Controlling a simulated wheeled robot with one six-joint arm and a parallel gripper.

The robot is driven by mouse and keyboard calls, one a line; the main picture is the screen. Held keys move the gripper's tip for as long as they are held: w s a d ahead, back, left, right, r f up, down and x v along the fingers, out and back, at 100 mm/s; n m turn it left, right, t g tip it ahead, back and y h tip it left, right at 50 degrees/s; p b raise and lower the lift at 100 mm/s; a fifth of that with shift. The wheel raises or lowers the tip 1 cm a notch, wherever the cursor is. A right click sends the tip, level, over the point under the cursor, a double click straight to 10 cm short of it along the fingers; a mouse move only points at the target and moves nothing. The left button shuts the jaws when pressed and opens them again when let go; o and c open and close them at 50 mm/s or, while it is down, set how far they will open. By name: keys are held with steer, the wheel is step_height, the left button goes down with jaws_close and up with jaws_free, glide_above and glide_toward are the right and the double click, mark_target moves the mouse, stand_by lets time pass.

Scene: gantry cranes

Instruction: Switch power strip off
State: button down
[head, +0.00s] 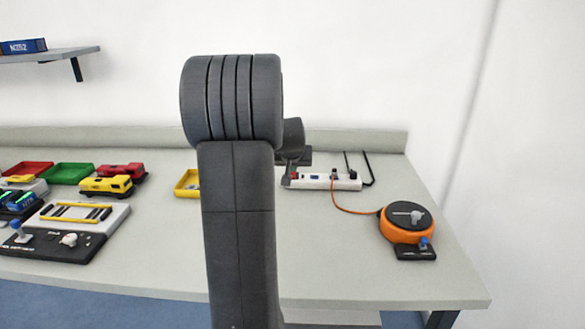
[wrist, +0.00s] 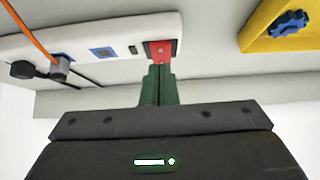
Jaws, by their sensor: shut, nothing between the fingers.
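The white power strip (head: 325,181) lies along the back right of the bench, with an orange cord plugged into it. In the wrist view the power strip (wrist: 115,43) shows a red switch (wrist: 161,50) near one end, a blue socket and a plug. My gripper (wrist: 160,70) is shut and empty, its fingertips right at the lower edge of the red switch. I cannot tell whether they touch it. In the head view my arm hides most of the gripper, and the switch's on or off position cannot be made out.
An orange cable reel (head: 405,222) stands to the right of the strip. A yellow tray (head: 187,184) is partly hidden behind my arm. Toy locomotives (head: 107,186), red and green trays and a control panel (head: 68,240) fill the left. The front middle of the bench is clear.

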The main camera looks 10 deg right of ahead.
steer(key=shift+r, duration=0.25)
steer(key=shift+r+p, duration=0.3)
steer(key=shift+r, duration=0.05)
steer(key=p+v, duration=0.1)
steer(key=v, duration=1.1)
steer(key=shift+s+p, duration=0.4)
steer(key=shift+a+f, duration=0.1)
steer(key=x, duration=0.7)
steer(key=w+r+x, duration=0.1)
steer(key=x, duration=0.2)
steer(key=shift+w+d+f+b, duration=0.25)
steer(key=shift+w+b, duration=0.05)
steer(key=shift+b, duration=0.05)
steer(key=shift+w+r, duration=0.25)
steer(key=shift+w+d+r+g, duration=0.1)
steer(key=shift+w+r+g, duration=0.05)
steer(key=shift+r+g, duration=0.15)
steer(key=shift+v, duration=0.95)
